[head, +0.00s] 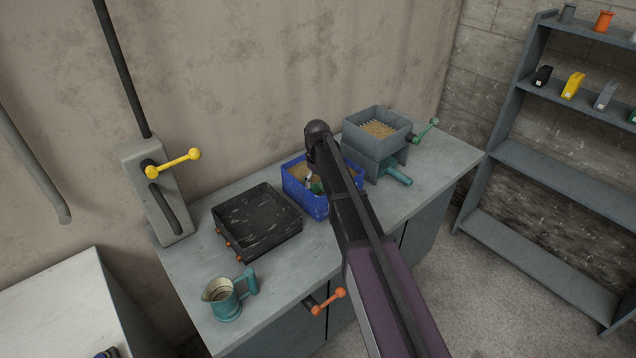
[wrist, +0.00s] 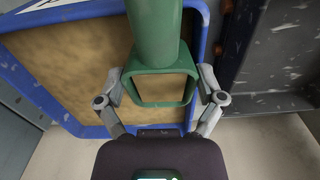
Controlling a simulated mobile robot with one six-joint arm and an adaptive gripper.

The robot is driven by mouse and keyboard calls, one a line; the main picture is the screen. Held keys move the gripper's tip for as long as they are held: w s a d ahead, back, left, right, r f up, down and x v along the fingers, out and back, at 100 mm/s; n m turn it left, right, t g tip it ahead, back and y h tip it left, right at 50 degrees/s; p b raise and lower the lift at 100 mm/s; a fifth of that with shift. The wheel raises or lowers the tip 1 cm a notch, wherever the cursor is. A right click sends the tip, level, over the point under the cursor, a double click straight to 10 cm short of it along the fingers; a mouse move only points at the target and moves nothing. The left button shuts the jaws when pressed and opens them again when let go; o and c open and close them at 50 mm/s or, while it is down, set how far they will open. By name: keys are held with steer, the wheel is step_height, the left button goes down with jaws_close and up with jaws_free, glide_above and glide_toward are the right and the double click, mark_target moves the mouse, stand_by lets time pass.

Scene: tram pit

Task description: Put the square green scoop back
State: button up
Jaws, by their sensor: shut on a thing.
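The square green scoop (wrist: 154,38) has a round handle and a square, open head in the wrist view, with sand showing through the head. My gripper (wrist: 161,82) is shut on the scoop, one finger on each side of the square head. The scoop is over the blue bin of sand (wrist: 50,94); I cannot tell whether it touches the sand. My arm hides the gripper and part of the bin there.
A black scratched tray (head: 257,222) stands left of the bin, and a teal jug (head: 226,308) at the bench's near left. A grey sieve box (head: 372,143) with a green crank stands right of the bin. A shelf rack (head: 560,165) at right holds small coloured items. A yellow-handled lever (head: 172,163) is at the wall.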

mark_target(316, 180)
steer(key=shift+f, duration=0.15)
steer(key=o, duration=0.9)
steer(key=shift+c, duration=0.2)
step_height(316, 180, up, 14)
steer(key=p, duration=1.3)
steer(key=shift+a, duration=0.2)
steer(key=shift+s+f, duration=0.1)
steer(key=s+d+m, duration=0.2)
steer(key=s+d, duration=0.2)
steer(key=s, duration=0.5)
steer(key=s+d+m, duration=0.2)
steer(key=s+d, duration=0.2)
steer(key=s, duration=0.5)
steer(key=s+d+m, duration=0.2)
steer(key=s+d, duration=0.2)
steer(key=s, duration=0.6)
steer(key=shift+m, duration=0.4)
steer(key=shift+f, duration=0.1)
